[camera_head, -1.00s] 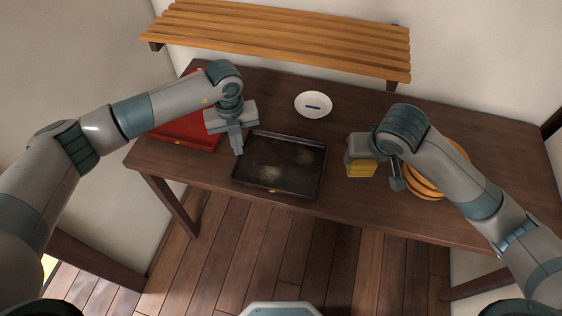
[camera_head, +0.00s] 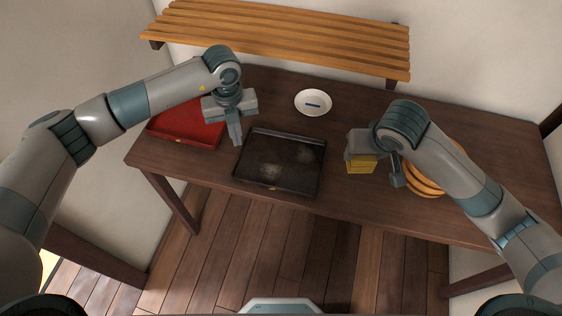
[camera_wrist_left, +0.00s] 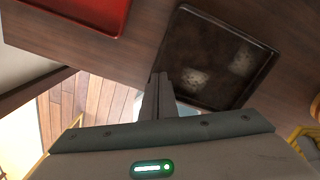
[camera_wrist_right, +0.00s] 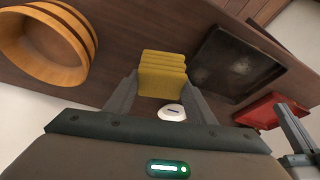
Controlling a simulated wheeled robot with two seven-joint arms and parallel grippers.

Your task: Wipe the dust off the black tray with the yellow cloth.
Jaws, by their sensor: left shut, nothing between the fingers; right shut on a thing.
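The black tray (camera_head: 251,165) lies on the table with two pale dust patches, one (camera_head: 303,156) at its right and one (camera_head: 270,171) nearer its front edge. Both also show on the tray in the left wrist view (camera_wrist_left: 215,60). My right gripper (camera_wrist_right: 158,88) is shut on the folded yellow cloth (camera_wrist_right: 162,72). The cloth (camera_head: 361,166) is right of the tray, apart from it; whether it touches the table is unclear. My left gripper (camera_head: 236,141) is shut and empty beside the tray's left edge.
A red tray (camera_head: 180,126) lies at the table's left. A white dish (camera_head: 313,98) with a blue mark or item sits behind the black tray. A round wooden tub (camera_head: 427,186) stands at the right, partly behind my right arm. A slatted shelf (camera_head: 280,40) hangs above the table's back.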

